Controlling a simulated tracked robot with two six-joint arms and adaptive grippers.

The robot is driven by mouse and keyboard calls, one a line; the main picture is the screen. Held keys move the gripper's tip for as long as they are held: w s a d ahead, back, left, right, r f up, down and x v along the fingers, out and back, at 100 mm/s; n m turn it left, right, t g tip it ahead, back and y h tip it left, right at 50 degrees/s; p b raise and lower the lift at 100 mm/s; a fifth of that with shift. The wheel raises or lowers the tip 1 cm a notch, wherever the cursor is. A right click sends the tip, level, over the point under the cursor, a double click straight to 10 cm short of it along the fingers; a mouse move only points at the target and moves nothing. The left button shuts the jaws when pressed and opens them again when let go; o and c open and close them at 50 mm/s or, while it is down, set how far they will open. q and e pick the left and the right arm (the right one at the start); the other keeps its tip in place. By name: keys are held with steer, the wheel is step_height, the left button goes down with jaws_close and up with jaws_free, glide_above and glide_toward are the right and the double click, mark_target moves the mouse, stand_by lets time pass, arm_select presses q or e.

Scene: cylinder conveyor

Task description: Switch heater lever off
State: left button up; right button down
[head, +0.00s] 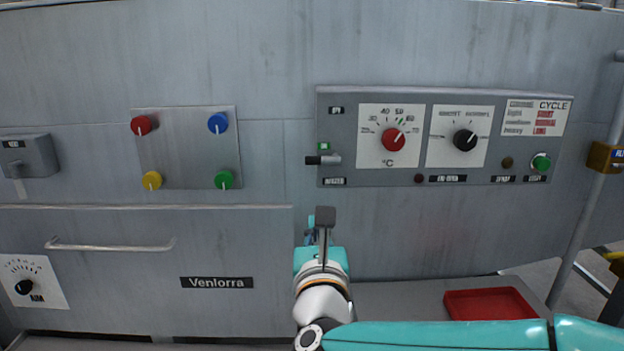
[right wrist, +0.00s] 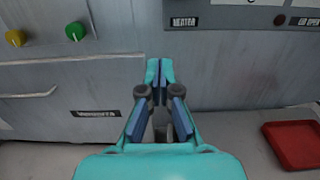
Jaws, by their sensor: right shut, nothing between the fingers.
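The heater lever (head: 324,160) is a short dark-tipped handle at the left edge of the grey control panel. It points left, with a small green indicator (head: 323,146) above it and a label plate below. In the right wrist view only the label plate (right wrist: 184,22) shows, and the lever is out of frame. My right gripper (head: 321,218) is below the lever and apart from it, in front of the cabinet face. In the right wrist view its fingertips (right wrist: 160,70) are together with nothing between them. My left gripper is not in view.
The panel (head: 400,180) carries a red dial (head: 393,140), a black dial (head: 465,140) and a green button (head: 541,163). A plate with four coloured knobs (head: 187,145) is at the left. A drawer handle (head: 110,246) sticks out below. A red tray (head: 490,304) lies at the lower right.

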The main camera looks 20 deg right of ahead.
mark_target(321, 160)
steer(key=w+d+r+p, duration=0.3)
steer(key=w+r+p, duration=0.1)
steer(key=w, duration=0.6)
steer(key=shift+w+r+p, duration=0.2)
steer(key=shift+w+p, duration=0.05)
steer(key=shift+p, duration=0.45)
steer(key=shift+a+r+m+b, duration=0.1)
steer(key=shift+m+b, duration=0.2)
steer(key=shift+b, duration=0.4)
